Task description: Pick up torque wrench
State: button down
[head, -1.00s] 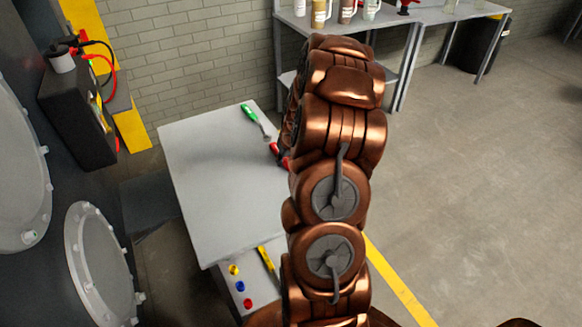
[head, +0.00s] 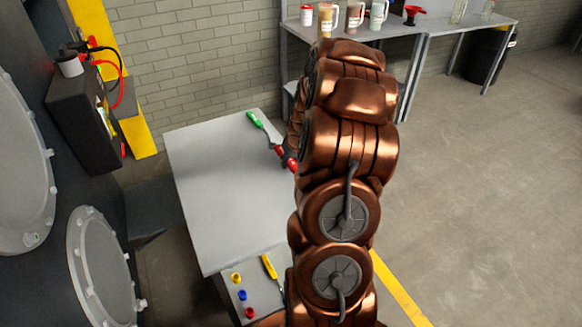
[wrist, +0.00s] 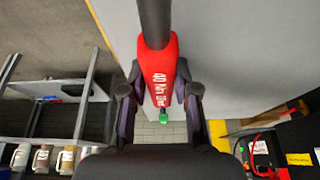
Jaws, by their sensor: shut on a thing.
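The torque wrench has a red handle (wrist: 160,72) with white lettering that reads "40 Nm" and a dark shaft (wrist: 155,20). It lies between the two dark fingers of my gripper (wrist: 160,94) in the wrist view, and the gripper is shut on it. In the head view, bits of the red handle (head: 291,164) show at the right side of the grey table (head: 215,205). My copper-coloured arm hides the rest of the wrench and most of the gripper there. I cannot tell whether the wrench is clear of the table.
Yellow (head: 236,277), blue (head: 242,295) and red (head: 249,312) pieces and a yellow-handled tool (head: 269,266) lie at the near end. Dark machinery stands left; a shelf with mugs (head: 326,20) stands behind. Right-hand floor is open.

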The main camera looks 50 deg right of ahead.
jog(key=s+a+r+b, duration=0.1)
jog(key=s+a, duration=0.1)
jog(key=s, duration=0.2)
jog(key=s+a+b, duration=0.1)
jog(key=s+a, duration=0.1)
jog(key=s, duration=0.3)
jog(key=s+a+r+b, duration=0.1)
jog(key=s+a+b, duration=0.1)
jog(key=s, duration=0.3)
jog(key=shift+s+a+r, duration=0.15)
jog(key=shift+a+r, duration=0.15)
jog(key=shift+a, duration=0.2)
jog(key=c, duration=1.5)
grip_release()
grip_shut()
